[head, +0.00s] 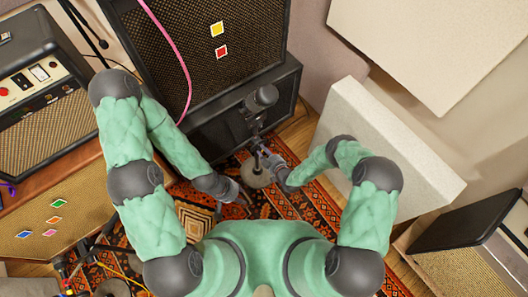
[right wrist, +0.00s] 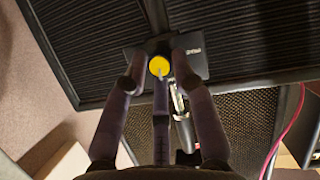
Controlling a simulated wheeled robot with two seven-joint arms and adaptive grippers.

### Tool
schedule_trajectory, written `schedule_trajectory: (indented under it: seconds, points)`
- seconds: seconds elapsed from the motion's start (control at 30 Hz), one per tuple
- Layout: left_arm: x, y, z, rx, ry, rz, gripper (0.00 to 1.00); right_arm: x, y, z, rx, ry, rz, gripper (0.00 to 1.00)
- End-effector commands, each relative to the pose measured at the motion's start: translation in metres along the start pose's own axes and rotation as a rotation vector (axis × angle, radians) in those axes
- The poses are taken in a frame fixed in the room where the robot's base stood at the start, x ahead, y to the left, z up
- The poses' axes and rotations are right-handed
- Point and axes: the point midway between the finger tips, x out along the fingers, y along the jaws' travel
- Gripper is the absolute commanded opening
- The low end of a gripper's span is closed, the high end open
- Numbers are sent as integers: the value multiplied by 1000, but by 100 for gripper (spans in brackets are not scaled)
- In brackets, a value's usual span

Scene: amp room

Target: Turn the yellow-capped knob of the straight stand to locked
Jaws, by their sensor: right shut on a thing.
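The straight stand (head: 256,178) has a round grey base on the patterned rug, in front of the large amp. A dark microphone-like head (head: 262,97) is at its top. My right gripper (head: 267,160) reaches the stand from the right. In the right wrist view, the yellow cap of the knob (right wrist: 159,66) sits between the fingertips of that gripper (right wrist: 159,74), which is shut on the knob. The fingers hide the knob's sides, and I cannot tell its turn angle. My left gripper (head: 240,194) is left of the stand base, low over the rug, with fingers apart and empty.
A large amp cabinet (head: 205,50) stands behind the stand, with a pink cable (head: 172,45) hanging over it. A pale panel (head: 385,140) is close to my right arm. Another amp (head: 40,90) is at the left. The rug (head: 315,205) has some clear room.

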Motion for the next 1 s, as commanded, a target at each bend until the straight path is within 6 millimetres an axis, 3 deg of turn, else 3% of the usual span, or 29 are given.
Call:
schedule_trajectory:
  seconds: [0.37,1.0]
  points:
    - [0,0,0,0,0,0,40,-1,-1,3,153,-2,-65,0]
    - [0,0,0,0,0,0,40,-1,0,7,706,8,-291,0]
